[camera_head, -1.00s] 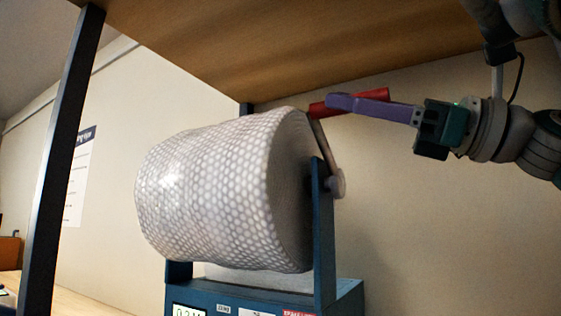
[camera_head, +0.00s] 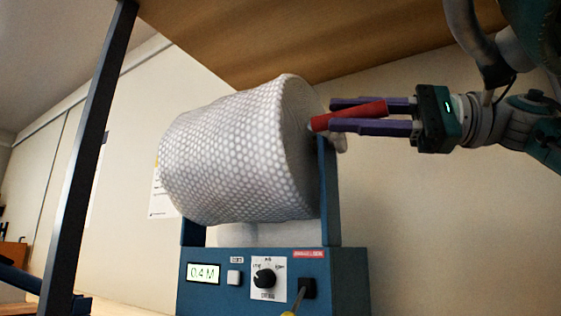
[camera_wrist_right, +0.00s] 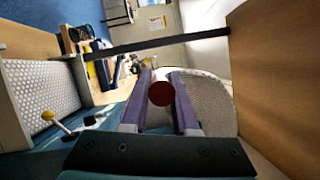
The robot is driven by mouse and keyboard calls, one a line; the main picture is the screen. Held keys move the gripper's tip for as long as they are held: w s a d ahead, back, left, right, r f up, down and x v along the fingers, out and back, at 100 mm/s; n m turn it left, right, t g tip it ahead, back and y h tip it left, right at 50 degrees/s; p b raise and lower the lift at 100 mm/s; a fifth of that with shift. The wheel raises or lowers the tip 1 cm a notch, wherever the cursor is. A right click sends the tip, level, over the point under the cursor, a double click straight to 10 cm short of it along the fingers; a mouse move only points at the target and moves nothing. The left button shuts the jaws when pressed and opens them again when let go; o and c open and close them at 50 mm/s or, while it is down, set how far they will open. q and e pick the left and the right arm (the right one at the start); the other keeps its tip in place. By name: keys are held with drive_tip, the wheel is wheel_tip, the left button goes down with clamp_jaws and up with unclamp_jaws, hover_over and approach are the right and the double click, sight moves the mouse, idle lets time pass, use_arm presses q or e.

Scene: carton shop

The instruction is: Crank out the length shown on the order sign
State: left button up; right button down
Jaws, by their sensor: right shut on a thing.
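The bubble-wrap roll (camera_head: 240,150) hangs in a blue dispenser (camera_head: 345,275) in the head view. Its lit display (camera_head: 203,272) appears to read 0.4 M. My right gripper (camera_head: 332,115) is at the roll's right end, its purple fingers closed around the red crank handle (camera_head: 350,114). In the right wrist view the handle's round end (camera_wrist_right: 161,93) sits between the fingers. The crank arm is mostly hidden behind the dispenser's upright and the gripper. No order sign can be read; a paper sheet (camera_head: 163,198) on the wall is partly hidden by the roll. My left gripper is not in view.
A wooden panel (camera_head: 320,35) hangs above the roll. A dark post (camera_head: 85,165) stands at left.

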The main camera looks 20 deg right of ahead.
drive_tip(key=shift+w+d+f+b, duration=0.15)
drive_tip(key=shift+f+b, duration=0.2)
drive_tip(key=shift+f, duration=0.5)
drive_tip(key=c, duration=0.7)
unclamp_jaws()
drive_tip(key=shift+r, duration=0.1)
